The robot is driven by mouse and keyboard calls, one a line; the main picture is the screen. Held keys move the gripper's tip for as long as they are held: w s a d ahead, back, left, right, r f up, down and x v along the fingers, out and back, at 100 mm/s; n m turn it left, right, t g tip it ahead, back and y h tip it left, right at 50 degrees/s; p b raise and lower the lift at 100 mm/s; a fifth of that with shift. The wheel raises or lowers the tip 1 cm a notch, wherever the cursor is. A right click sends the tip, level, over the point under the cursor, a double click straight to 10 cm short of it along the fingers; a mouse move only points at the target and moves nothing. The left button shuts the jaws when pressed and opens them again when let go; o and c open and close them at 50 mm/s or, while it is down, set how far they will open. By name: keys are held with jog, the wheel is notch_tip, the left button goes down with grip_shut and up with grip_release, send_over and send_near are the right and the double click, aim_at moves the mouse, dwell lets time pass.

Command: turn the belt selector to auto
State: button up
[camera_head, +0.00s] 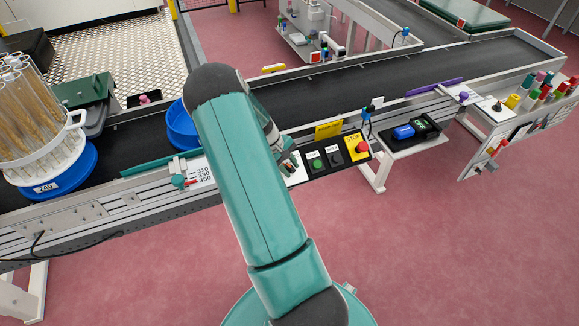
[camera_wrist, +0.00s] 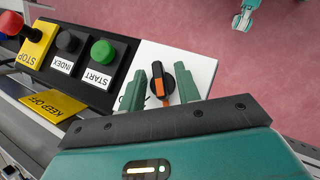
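The belt selector (camera_wrist: 165,84) is a black knob with an orange pointer stripe, on a white plate (camera_wrist: 202,66). In the wrist view the stripe runs nearly up and down the picture, slightly tilted. My gripper (camera_wrist: 168,73) has its green fingers on either side of the knob, open, with visible room around it. Whether a finger touches the knob cannot be told. Any position labels by the knob are not readable. In the head view my arm hides most of the gripper and the selector.
Beside the selector is a black button box with a green START button (camera_wrist: 103,51), a black INDEX button (camera_wrist: 69,42) and a red STOP button (camera_wrist: 11,23). A yellow KEEP OFF sign (camera_wrist: 54,105) is close by. The conveyor belt (camera_head: 345,82) runs behind.

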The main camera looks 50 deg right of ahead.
grip_shut()
jog(key=shift+d+m+y, duration=0.1)
jog(key=shift+m+y, duration=0.2)
jog(key=m+t+y, duration=0.1)
jog(key=m+y, duration=0.2)
jog(key=shift+s+d, duration=0.1)
jog(key=shift+d, duration=0.05)
jog(key=m+t+y, duration=0.1)
jog(key=m+y, duration=0.1)
jog(key=m, duration=0.1)
jog(key=shift+t, duration=0.4)
jog(key=shift+m+t+y, duration=1)
jog(key=shift+m, duration=0.5)
